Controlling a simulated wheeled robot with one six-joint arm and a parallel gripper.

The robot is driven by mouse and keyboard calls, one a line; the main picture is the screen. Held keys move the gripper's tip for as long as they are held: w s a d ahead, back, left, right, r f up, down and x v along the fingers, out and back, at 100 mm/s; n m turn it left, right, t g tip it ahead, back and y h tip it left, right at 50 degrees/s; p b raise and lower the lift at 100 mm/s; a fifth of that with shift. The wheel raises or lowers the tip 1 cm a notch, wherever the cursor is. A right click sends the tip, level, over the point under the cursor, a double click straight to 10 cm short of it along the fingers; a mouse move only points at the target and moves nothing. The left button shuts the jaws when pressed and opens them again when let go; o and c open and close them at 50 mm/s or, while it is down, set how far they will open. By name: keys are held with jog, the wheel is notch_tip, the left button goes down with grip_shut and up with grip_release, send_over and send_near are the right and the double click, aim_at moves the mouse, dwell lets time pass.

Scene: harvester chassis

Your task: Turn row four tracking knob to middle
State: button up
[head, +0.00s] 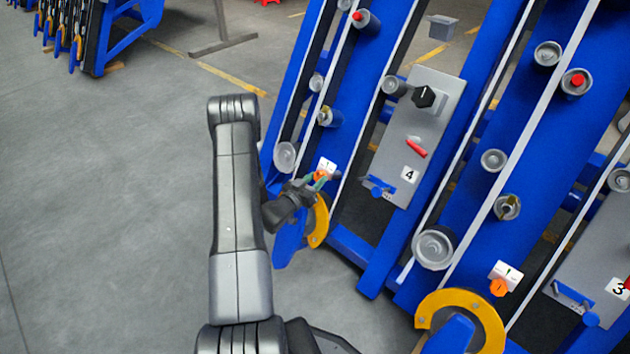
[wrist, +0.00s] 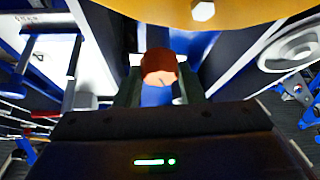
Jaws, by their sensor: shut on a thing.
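The row four tracking knob (head: 321,173) is small and orange, on a white plate (head: 328,164) low on the blue row unit left of the grey panel marked 4 (head: 410,174). My gripper (head: 317,179) reaches it from the left and is shut on it. In the wrist view the orange-red knob (wrist: 158,66) sits between the two fingers of my gripper (wrist: 160,88), with a small dark mark on its face. The plate is mostly hidden there, so I cannot read the knob's setting.
A yellow curved guard (head: 319,220) is just below my gripper; a yellow part (wrist: 205,12) also crowds the wrist view's top. Panel 4 carries a black knob (head: 424,96) and a red lever (head: 416,148). Another orange knob (head: 498,287) is at right. Open floor lies left.

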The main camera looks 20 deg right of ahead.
jog(key=m+b, duration=0.1)
jog(key=m+g+h+b, duration=0.1)
jog(key=b, duration=0.1)
jog(key=shift+w+f+m, duration=0.15)
jog(key=shift+f+m, duration=0.1)
jog(key=shift+m, duration=0.15)
jog(key=m+g+b, duration=0.1)
jog(key=m, duration=0.1)
jog(key=shift+r+m+g, duration=0.1)
jog(key=shift+m+g, duration=0.2)
jog(key=shift+g, duration=0.1)
jog(key=shift+r+m+g+h+b, duration=0.15)
jog(key=shift+m+g+h+b, duration=0.15)
jog(key=shift+m+g+b, duration=0.35)
jog(key=o, duration=1)
jog(key=shift+a, duration=0.15)
jog(key=p+v, duration=0.4)
jog(key=v, duration=0.9)
jog(key=shift+a, duration=0.3)
